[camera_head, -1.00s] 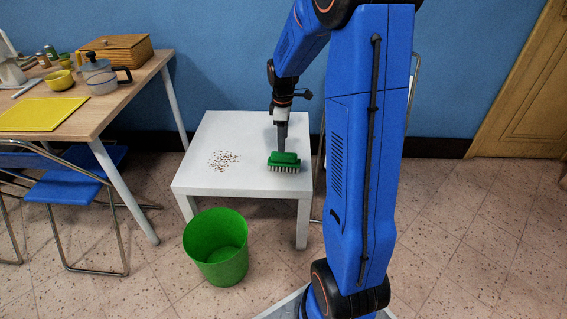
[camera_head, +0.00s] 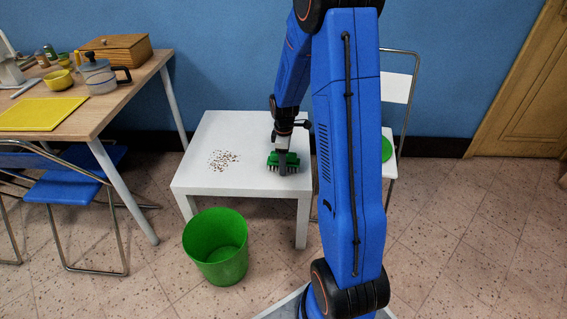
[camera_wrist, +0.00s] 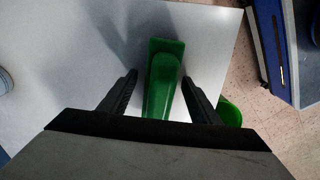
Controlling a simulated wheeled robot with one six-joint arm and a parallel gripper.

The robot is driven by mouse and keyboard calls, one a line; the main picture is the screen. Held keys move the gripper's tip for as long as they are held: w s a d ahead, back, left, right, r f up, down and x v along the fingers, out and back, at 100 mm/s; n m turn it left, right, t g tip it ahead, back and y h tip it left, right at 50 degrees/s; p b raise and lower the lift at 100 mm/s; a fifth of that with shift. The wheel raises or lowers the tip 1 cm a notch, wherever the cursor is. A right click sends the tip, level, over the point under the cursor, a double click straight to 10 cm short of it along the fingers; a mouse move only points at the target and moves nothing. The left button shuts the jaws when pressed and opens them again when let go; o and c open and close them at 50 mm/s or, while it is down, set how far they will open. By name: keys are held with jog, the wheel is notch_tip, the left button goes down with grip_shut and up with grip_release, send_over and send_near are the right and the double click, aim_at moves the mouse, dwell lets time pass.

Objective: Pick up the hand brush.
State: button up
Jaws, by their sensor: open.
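The hand brush (camera_head: 275,160) has a green body and pale bristles pointing down. It rests on the white table (camera_head: 235,128) near its right side. My gripper (camera_head: 282,168) is right at the brush and hides part of it. In the wrist view, the green top of the brush (camera_wrist: 163,82) lies between the two dark fingers of my gripper (camera_wrist: 160,95). The fingers are open, with a gap on each side of the brush. The bristles are hidden in the wrist view.
Brown crumbs (camera_head: 223,160) lie on the table left of the brush. A green bin (camera_head: 216,248) stands on the floor in front of the table. A wooden table (camera_head: 130,88) with kitchen items is at left, and a white chair (camera_head: 397,88) stands behind my arm.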

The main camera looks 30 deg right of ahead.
jog(key=shift+f, duration=0.2)
jog(key=c, duration=1.2)
jog(key=shift+r, duration=0.1)
notch_tip(320, 180, up, 10)
jog(key=shift+f, duration=0.1)
